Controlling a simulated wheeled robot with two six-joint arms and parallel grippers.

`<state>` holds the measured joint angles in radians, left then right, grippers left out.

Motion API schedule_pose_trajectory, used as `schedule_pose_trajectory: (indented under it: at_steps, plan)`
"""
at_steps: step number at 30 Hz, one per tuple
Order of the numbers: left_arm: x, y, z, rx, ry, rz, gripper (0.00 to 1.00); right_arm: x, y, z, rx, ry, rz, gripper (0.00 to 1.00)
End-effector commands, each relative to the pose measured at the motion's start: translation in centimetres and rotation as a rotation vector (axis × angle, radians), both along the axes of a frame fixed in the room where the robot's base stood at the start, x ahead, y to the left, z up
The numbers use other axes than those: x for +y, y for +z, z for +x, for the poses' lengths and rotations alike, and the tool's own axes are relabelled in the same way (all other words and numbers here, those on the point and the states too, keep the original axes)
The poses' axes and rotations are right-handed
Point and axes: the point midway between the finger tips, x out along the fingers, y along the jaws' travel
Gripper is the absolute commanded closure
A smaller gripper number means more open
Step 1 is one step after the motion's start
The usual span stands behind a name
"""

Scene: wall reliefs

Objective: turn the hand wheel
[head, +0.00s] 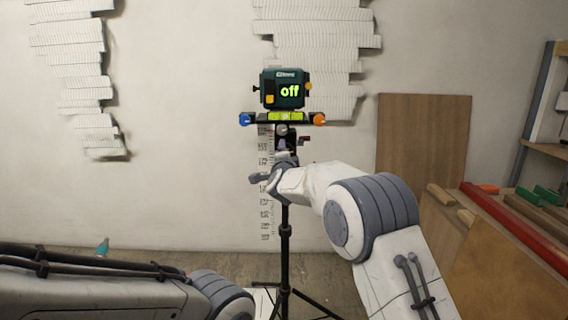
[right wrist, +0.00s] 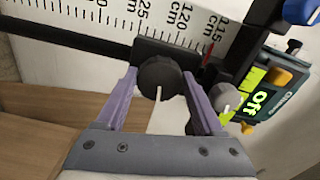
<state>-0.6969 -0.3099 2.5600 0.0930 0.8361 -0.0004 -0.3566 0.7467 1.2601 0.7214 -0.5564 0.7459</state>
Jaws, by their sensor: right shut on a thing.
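The hand wheel, a black ribbed knob with a white mark (right wrist: 158,80), sits on a dark bracket in the right wrist view. My right gripper (right wrist: 160,72) has its two purple fingers on either side of the knob and is shut on it. A smaller grey knob with a white mark (right wrist: 226,97) is just right of the fingers. My left arm is at the lower left; its gripper is out of view.
A green laser device (head: 284,90) reading "off" tops the black tripod (head: 285,235). Below it is a level bar with blue (head: 246,119) and orange (head: 319,119) end knobs. A printed centimetre scale (head: 264,205) runs down behind. Boards and timber (head: 490,215) stand right.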

Motion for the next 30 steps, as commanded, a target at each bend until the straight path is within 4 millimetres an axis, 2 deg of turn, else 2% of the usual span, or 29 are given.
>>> schedule_pose_trajectory:
  at_steps: [1, 7, 25, 26, 27, 30]
  plan:
    - [0.00, -0.60, 0.00, 0.000, 0.000, 0.000, 1.00, -0.05, -0.32, 0.00, 0.001, 0.000, 0.026, 0.86]
    - [0.00, -1.25, 0.00, 0.000, 0.000, 0.000, 1.00, -0.06, -0.18, 0.00, 0.002, -0.001, 0.098, 0.86]
    - [0.01, -1.46, 0.00, 0.000, 0.000, 0.000, 1.00, -0.09, -0.10, 0.01, 0.003, -0.001, 0.133, 0.86]
    - [0.01, -1.46, 0.00, 0.000, 0.000, 0.000, 1.00, -0.09, -0.10, 0.01, 0.003, -0.001, 0.133, 0.19]
    - [0.01, -1.46, 0.00, 0.000, 0.000, 0.000, 1.00, -0.09, -0.09, 0.01, 0.003, -0.001, 0.132, 0.04]
    - [0.01, -1.46, 0.00, 0.000, 0.000, 0.000, 1.00, -0.05, -0.06, 0.01, 0.003, -0.001, 0.132, 0.02]
